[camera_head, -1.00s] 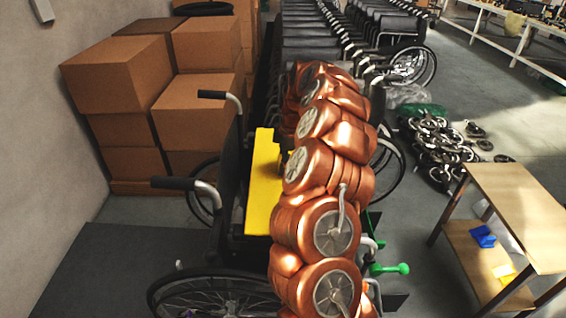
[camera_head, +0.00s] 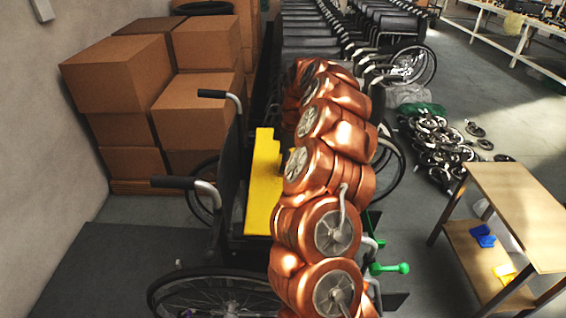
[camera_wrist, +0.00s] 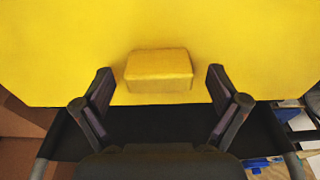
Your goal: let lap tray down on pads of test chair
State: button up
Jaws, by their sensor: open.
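The yellow lap tray (camera_head: 263,187) lies across the test chair (camera_head: 228,180), in front of its black backrest, partly hidden behind my copper-coloured arm in the head view. In the wrist view the tray (camera_wrist: 60,50) fills the upper part, with a raised yellow block (camera_wrist: 158,71) near its edge. My gripper (camera_wrist: 160,85) is open, with one finger on each side of the block and gaps between them. My gripper is hidden behind my arm in the head view. The pads under the tray are hidden, so I cannot tell whether the tray touches them.
Cardboard boxes (camera_head: 125,75) stand against the left wall. A wooden table (camera_head: 515,210) with blue and yellow items on its lower shelf is at the right. A green knob (camera_head: 390,268) sticks out from the chair's right side. More wheelchairs (camera_head: 400,40) stand behind.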

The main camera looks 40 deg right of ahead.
notch_tip(320, 180, up, 11)
jog(key=s+d, duration=0.1)
jog(key=shift+d, duration=0.3)
jog(key=shift+a, duration=0.1)
dwell(0.4)
jog(key=s+a+r+m+p, duration=0.1)
jog(key=s+a+r, duration=0.15)
jog(key=a, duration=0.55)
jog(key=s+a+r+g, duration=0.15)
jog(key=s+a, duration=0.25)
jog(key=a, duration=0.4)
jog(key=s+a+r+m+t+p, duration=0.1)
jog(key=s+a+r, duration=0.25)
jog(key=a, duration=0.45)
jog(key=s+a+f+m, duration=0.2)
jog(key=s+m, duration=0.1)
jog(key=s, duration=0.5)
jog(key=s+a+f+m+g+h+p, duration=0.1)
jog(key=s+a+f+m, duration=0.1)
jog(key=s, duration=0.7)
jog(key=s+a+f+m+g, duration=0.1)
jog(key=s+a+f+m, duration=0.1)
jog(key=s, duration=0.7)
jog(key=shift+s+a+m+h, duration=0.25)
jog(key=shift+m+h, duration=0.05)
jog(key=shift+m, duration=0.5)
jog(key=shift+g, duration=0.25)
